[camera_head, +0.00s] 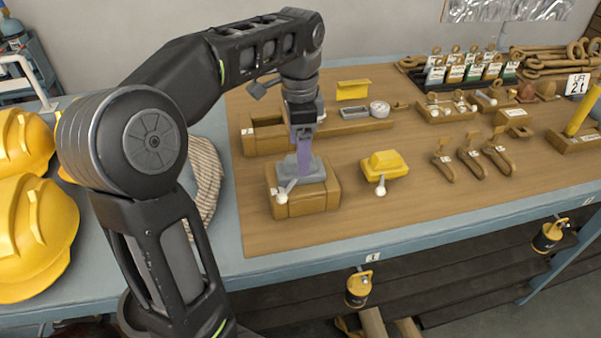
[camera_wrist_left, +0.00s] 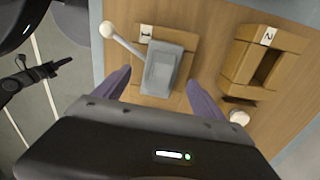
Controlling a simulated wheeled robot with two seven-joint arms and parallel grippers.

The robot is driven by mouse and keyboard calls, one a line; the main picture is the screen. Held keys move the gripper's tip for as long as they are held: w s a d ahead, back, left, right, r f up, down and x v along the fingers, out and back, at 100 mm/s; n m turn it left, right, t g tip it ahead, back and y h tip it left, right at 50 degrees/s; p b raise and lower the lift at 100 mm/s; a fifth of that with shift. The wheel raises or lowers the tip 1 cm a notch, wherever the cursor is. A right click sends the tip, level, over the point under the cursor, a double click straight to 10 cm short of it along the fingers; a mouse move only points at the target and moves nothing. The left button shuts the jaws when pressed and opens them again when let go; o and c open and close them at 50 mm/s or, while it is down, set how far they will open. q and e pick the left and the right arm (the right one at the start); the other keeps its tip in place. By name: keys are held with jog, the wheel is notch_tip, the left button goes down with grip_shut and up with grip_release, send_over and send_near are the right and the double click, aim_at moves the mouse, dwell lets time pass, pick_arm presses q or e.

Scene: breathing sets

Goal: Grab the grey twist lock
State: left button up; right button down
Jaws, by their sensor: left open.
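The grey twist lock (camera_head: 291,166) sits on a wooden block (camera_head: 313,202) near the front left of the brown board. Its lever ends in a white ball (camera_head: 282,197). In the left wrist view the lock (camera_wrist_left: 163,72) lies on the block labelled 1 (camera_wrist_left: 148,31), its lever pointing to the upper left. My left gripper (camera_head: 303,150) points down over the lock. Its purple fingers (camera_wrist_left: 159,76) are open, one on each side of the lock; I cannot tell whether they touch it. A yellow twist lock (camera_head: 384,164) sits just to the right.
A wooden holder labelled 2 (camera_wrist_left: 259,62) stands close to the lock's block. Yellow helmets (camera_head: 30,225) are at the left. The board's front middle (camera_head: 400,212) is clear.

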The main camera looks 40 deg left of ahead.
pick_arm(q)
jog(key=shift+w+f, duration=0.15)
jog(key=shift+f, duration=2.45)
jog(key=shift+c, duration=0.3)
grip_shut()
jog(key=shift+r, duration=0.1)
